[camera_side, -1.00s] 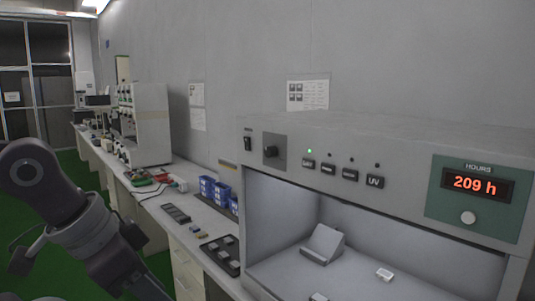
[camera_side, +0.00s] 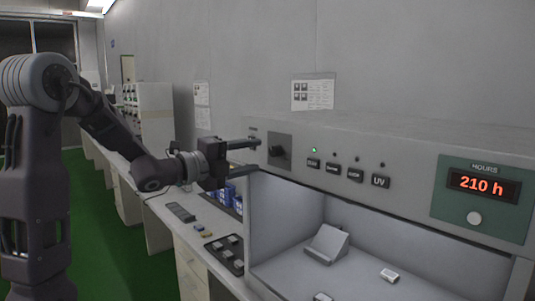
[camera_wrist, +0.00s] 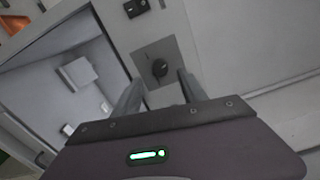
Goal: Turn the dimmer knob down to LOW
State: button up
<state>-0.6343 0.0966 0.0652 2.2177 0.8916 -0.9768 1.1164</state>
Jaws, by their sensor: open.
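The dimmer knob (camera_side: 277,152) is a black knob on a dark grey square plate, on the front panel of the grey cabinet. In the wrist view the knob (camera_wrist: 160,68) shows ahead, between the two fingers and beyond their tips. My gripper (camera_side: 258,157) is open and empty, just left of the knob in the side view, its fingers pointing at the panel. It also shows in the wrist view (camera_wrist: 158,82). The fingers look apart from the knob. The LOW marking is too small to read.
A black rocker switch (camera_wrist: 136,8) sits beside the knob plate. Several buttons, including UV (camera_side: 380,181), and an hours display (camera_side: 483,186) reading 210 h lie to the right. Below is the open cabinet bay with a small stand (camera_side: 326,244).

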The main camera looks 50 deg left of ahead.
aim_at(272, 152)
jog(key=w, duration=0.5)
jog(key=shift+w, duration=0.35)
grip_shut()
